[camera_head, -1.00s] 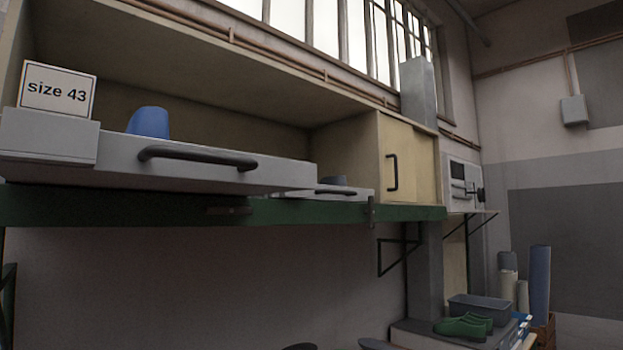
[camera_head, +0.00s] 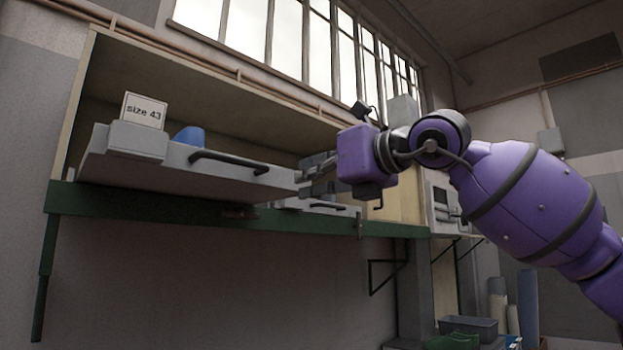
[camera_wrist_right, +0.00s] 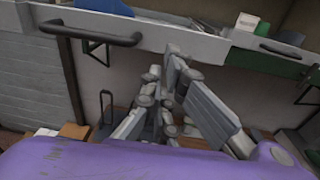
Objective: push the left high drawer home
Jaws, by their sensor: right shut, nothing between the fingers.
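The left high drawer (camera_head: 185,172) is a grey tray with a dark bar handle (camera_head: 228,160). It juts out past the green shelf edge. On it sit a "size 43" card (camera_head: 144,111) on a grey block and a blue last (camera_head: 190,135). My purple right arm comes in from the right. Its gripper (camera_head: 312,176) is shut and empty by the drawer's right end; I cannot tell whether it touches. In the right wrist view the shut fingers (camera_wrist_right: 172,62) are below the drawer front (camera_wrist_right: 165,38), right of its handle. My left gripper is out of view.
A second, lower-looking grey drawer (camera_head: 318,206) with a dark handle is just right of the first, partly behind my gripper. The green beam (camera_head: 130,207) runs under both. A grey bin (camera_head: 468,327) and green shoes stand at lower right.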

